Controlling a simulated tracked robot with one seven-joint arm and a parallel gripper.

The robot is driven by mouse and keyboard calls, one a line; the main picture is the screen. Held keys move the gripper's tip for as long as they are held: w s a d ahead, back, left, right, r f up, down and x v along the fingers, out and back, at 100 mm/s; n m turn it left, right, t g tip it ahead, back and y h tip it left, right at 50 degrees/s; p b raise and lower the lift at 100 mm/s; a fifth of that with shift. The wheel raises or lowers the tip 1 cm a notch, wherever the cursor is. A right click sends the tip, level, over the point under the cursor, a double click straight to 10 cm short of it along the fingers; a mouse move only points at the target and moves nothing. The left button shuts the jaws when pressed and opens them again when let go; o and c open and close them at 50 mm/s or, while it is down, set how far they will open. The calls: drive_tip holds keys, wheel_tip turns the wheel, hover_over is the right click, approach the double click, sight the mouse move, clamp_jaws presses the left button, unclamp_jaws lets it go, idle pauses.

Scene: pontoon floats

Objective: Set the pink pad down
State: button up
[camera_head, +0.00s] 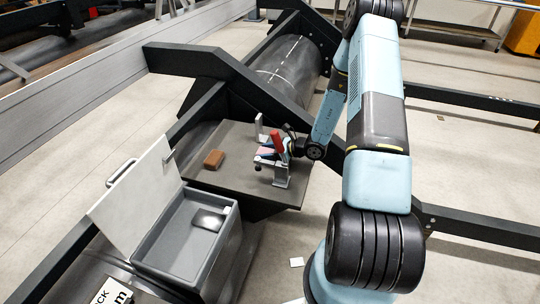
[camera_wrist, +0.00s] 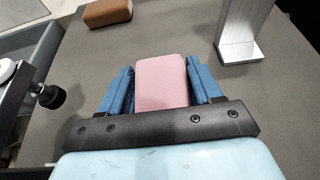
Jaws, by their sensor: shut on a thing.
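The pink pad (camera_wrist: 161,82) is between the two blue fingers of my gripper (camera_wrist: 162,88) in the wrist view, with a finger on each side. My gripper is shut on it. In the head view my gripper (camera_head: 267,151) is over the dark grey board, beside the clamp with the red handle (camera_head: 277,142), and the pad is mostly hidden there. I cannot tell whether the pad touches the board (camera_head: 235,178) or hangs above it.
A brown block (camera_head: 214,159) lies on the board, left of my gripper. A metal bracket (camera_wrist: 238,48) stands at the upper right in the wrist view; a black knob (camera_wrist: 50,97) is at left. An open grey box (camera_head: 180,275) is left of the board. Bare board lies around the block.

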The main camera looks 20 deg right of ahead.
drive_tip(key=c, duration=0.4)
drive_tip(key=shift+o, duration=0.2)
